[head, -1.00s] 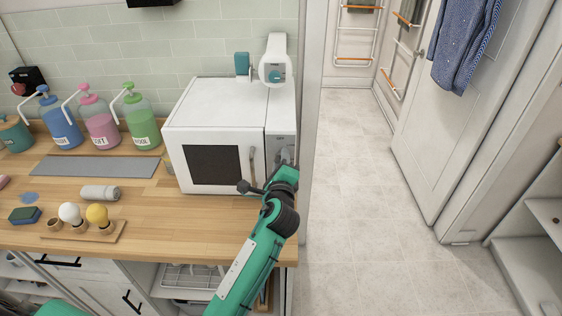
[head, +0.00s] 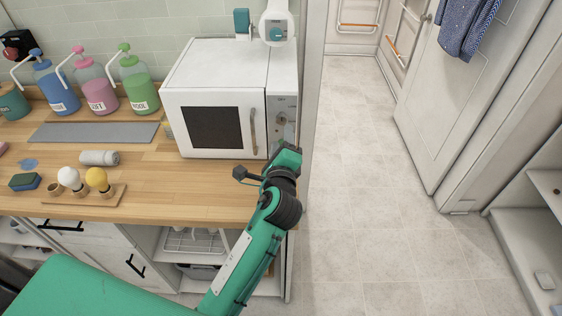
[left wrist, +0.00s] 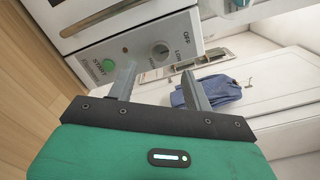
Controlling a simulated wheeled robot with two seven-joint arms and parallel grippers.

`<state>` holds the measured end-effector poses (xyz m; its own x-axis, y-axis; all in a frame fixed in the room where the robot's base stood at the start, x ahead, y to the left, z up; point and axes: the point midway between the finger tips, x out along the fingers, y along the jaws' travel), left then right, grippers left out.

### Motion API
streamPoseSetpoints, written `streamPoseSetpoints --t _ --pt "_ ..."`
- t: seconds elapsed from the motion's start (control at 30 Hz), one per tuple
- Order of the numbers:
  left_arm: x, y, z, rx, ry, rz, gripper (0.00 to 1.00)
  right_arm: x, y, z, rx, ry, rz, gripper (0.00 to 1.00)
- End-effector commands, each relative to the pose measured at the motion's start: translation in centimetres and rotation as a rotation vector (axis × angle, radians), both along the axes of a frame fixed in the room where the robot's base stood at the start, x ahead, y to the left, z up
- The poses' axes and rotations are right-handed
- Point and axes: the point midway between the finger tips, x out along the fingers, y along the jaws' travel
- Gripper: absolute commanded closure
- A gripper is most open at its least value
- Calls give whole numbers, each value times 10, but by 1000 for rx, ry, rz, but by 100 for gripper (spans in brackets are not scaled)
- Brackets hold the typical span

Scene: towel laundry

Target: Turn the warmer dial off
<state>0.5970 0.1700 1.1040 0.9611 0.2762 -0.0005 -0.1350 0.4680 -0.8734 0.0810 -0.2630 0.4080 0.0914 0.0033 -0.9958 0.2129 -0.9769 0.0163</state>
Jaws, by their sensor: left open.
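The warmer (head: 216,80) is a white box with a dark window, standing at the right end of the wooden counter. Its round grey dial (head: 281,119) is on the control panel at the right of its front. In the left wrist view the dial (left wrist: 160,51) sits near the words OFF and LOW, with a green START button (left wrist: 108,65) beside it. Its exact setting is too small to tell. My left gripper (left wrist: 158,79) is open and empty, its fingers pointing at the panel just short of the dial. In the head view the left gripper (head: 287,146) is below the dial. My right gripper is not in view.
Several pump bottles (head: 101,92) and a grey mat (head: 93,133) are on the counter (head: 200,181) to the left. The floor (head: 365,185) right of the counter is clear.

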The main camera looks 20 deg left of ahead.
Motion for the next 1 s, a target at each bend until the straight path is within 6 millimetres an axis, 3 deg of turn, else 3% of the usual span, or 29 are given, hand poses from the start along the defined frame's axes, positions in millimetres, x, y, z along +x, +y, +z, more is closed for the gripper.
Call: streamPoseSetpoints --t 0.1,0.33,1.0 --pt "-26 -8 -4 -1 1 -1 49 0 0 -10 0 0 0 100" --pt "-56 -16 -1 -1 0 0 49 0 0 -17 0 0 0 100" --pt "-64 -15 -4 -25 10 4 49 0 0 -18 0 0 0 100"
